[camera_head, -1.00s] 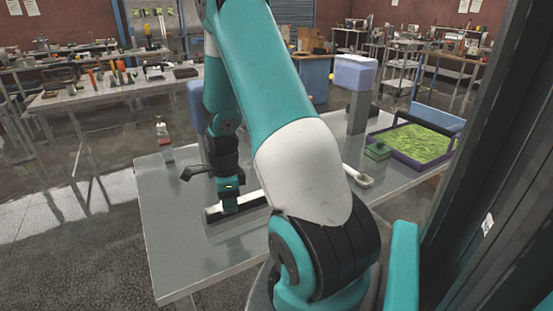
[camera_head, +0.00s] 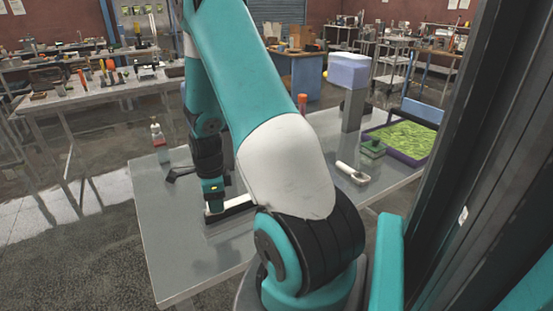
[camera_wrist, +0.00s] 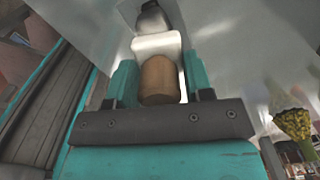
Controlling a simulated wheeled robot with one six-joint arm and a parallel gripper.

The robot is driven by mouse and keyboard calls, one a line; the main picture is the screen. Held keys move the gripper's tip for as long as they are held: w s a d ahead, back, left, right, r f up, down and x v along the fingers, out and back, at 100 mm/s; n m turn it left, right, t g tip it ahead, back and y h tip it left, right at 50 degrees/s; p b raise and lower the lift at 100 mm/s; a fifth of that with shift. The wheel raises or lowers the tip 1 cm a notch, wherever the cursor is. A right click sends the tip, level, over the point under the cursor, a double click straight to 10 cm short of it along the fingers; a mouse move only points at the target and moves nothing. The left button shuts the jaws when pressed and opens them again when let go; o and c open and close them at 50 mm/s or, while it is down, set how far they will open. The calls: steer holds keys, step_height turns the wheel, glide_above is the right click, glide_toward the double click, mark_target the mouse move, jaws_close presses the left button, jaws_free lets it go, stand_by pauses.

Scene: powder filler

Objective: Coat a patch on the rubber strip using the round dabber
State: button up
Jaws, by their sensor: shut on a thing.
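In the wrist view, the dabber has a brown cylindrical handle (camera_wrist: 160,80), a white block-like part beyond it and a dark rounded end (camera_wrist: 153,18). My gripper (camera_wrist: 160,78) is shut on it, with a teal finger on each side of the handle. In the head view, my gripper (camera_head: 213,190) points down at the left end of the strip, the dabber's white part just below it. The rubber strip (camera_head: 238,208) lies on the table as a dark bar with a pale top edge. Whether the dabber touches the strip cannot be told.
The metal table (camera_head: 200,255) is clear in front of the strip. A small red-and-white item (camera_head: 157,135) stands at the back left. A white scoop-like piece (camera_head: 352,173), a green block (camera_head: 372,148) and a purple-rimmed tray (camera_head: 428,157) are right. A grey post with a blue box (camera_head: 348,70) stands behind.

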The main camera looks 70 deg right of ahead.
steer(key=shift+s+a, duration=0.3)
steer(key=shift+s, duration=0.05)
steer(key=r, duration=0.1)
steer(key=r+p, duration=0.1)
steer(key=s+r+p, duration=0.1)
steer(key=shift+a+r, duration=0.25)
steer(key=shift+w+r+p, duration=0.1)
steer(key=shift+r+p, duration=2.05)
steer(key=shift+r, duration=0.2)
